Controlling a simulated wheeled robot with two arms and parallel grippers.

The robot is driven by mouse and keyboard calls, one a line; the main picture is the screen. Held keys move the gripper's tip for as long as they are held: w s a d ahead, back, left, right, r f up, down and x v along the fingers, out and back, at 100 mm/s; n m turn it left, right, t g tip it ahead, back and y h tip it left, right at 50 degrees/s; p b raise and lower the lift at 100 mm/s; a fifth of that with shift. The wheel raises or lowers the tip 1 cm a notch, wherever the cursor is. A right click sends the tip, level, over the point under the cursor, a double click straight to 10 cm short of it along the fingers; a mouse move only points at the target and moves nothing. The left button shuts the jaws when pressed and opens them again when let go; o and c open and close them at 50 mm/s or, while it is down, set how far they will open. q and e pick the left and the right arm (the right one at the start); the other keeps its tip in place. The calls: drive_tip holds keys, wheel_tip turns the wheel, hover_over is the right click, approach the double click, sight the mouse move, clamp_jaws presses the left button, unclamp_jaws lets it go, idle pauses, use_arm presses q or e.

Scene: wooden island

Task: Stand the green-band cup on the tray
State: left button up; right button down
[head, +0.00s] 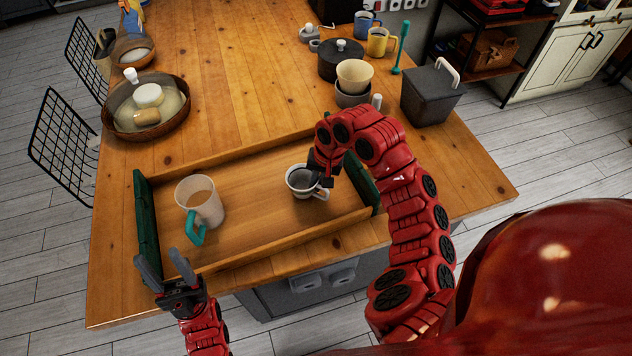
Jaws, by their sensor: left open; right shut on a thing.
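The wooden tray (250,205) with dark green end walls lies on the island near its front edge. A small white cup (299,190) with a dark band, perhaps the green one, is upright in the right half of the tray. Whether its base touches the tray floor is hard to tell. My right gripper (322,175) is shut on this cup at its right side, and the arm partly hides the fingers. My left gripper (165,268) is open and empty in front of the tray's left end.
A white mug (205,199) with a teal handle stands in the tray's left half. A round pan (150,107) is behind left. Bowls (354,77), a black pot (340,60), mugs and a grey box (431,95) are behind right. The tray's middle is clear.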

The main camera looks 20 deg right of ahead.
drive_tip(key=shift+f, duration=0.6)
idle(0.3)
drive_tip(key=c, duration=0.9)
unclamp_jaws()
